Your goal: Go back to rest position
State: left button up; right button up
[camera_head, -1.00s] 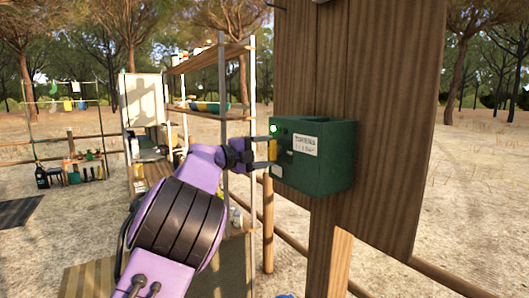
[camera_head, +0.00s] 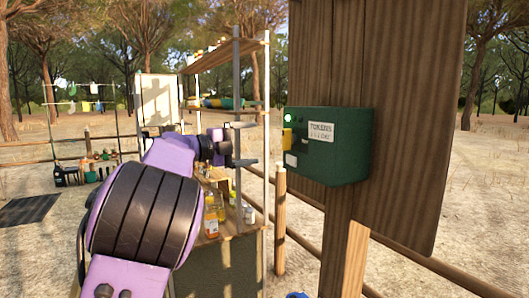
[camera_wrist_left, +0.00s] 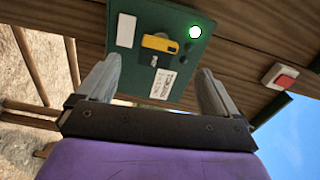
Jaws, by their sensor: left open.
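My left gripper (camera_head: 246,144) is open and empty, to the left of the green box and apart from it. In the left wrist view the two fingers of my left gripper (camera_wrist_left: 156,82) are spread, with nothing between them but the box beyond. The green box (camera_head: 345,147) is fixed to a wooden post and board. It carries a white label, a yellow part (camera_head: 288,138) and a lit green lamp (camera_head: 291,119). The yellow part also shows in the left wrist view (camera_wrist_left: 158,43), clear of the fingers. My right gripper is in no view.
A wooden board (camera_head: 420,60) stands at the right. Behind my left arm is a shelf unit with a counter holding bottles (camera_head: 212,222). A wooden rail fence (camera_head: 310,245) runs low behind the post. A red button on a white plate (camera_wrist_left: 281,77) shows in the left wrist view.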

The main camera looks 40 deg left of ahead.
pick_arm(q)
jog(key=shift+s+a, duration=0.1)
jog(key=shift+s, duration=0.2)
dwell(0.4)
